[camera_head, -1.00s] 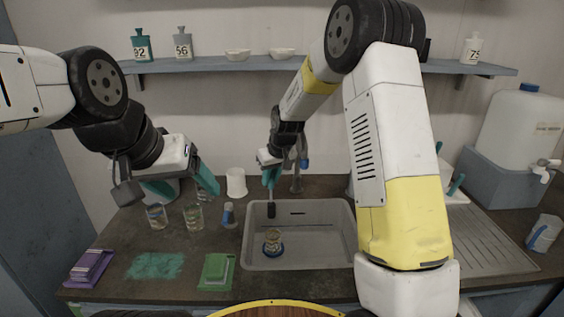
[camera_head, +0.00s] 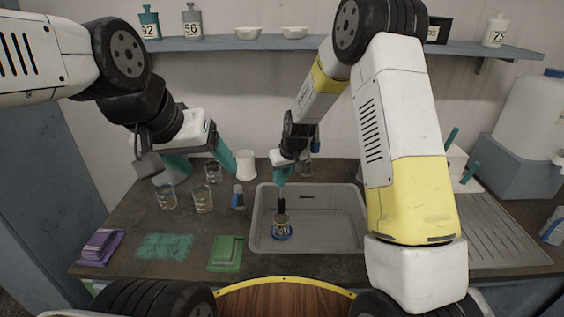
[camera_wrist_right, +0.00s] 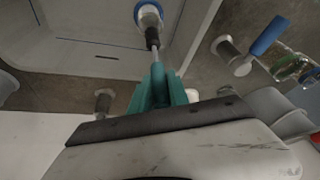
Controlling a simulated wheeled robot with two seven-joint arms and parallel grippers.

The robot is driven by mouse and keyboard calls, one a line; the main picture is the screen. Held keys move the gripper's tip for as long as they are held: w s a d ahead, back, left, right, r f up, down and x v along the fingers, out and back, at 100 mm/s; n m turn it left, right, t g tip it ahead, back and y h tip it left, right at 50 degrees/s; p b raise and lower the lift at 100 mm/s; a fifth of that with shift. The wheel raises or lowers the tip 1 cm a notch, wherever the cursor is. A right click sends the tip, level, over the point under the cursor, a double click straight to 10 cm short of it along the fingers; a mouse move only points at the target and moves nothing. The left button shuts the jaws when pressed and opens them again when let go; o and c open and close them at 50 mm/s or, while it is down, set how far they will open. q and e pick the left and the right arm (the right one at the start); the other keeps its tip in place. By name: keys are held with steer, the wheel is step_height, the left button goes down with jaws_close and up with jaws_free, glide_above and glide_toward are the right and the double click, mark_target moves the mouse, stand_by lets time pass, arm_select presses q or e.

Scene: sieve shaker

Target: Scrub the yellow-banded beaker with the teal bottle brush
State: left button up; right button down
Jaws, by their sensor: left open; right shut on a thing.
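The beaker (camera_head: 281,229) stands upright in the sink near its left side, with a blue ring around its base; its yellow band is too small to make out clearly. My right gripper (camera_head: 280,176) is above it, shut on the brush (camera_head: 281,205), which points down with its dark head at the beaker's mouth. How deep the head sits inside I cannot tell. In the right wrist view the brush (camera_wrist_right: 153,40) runs from the teal fingers to the beaker (camera_wrist_right: 149,14). My left gripper (camera_head: 203,163) is open and empty above the counter's left part.
The grey sink (camera_head: 340,240) is otherwise empty, with a tap (camera_head: 306,165) behind it. Several glass beakers (camera_head: 203,199), a blue-and-grey item (camera_head: 237,197) and a white cup (camera_head: 245,164) stand left of it.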

mark_target(281, 198)
steer(key=shift+f, duration=4.7)
steer(key=shift+r, duration=0.15)
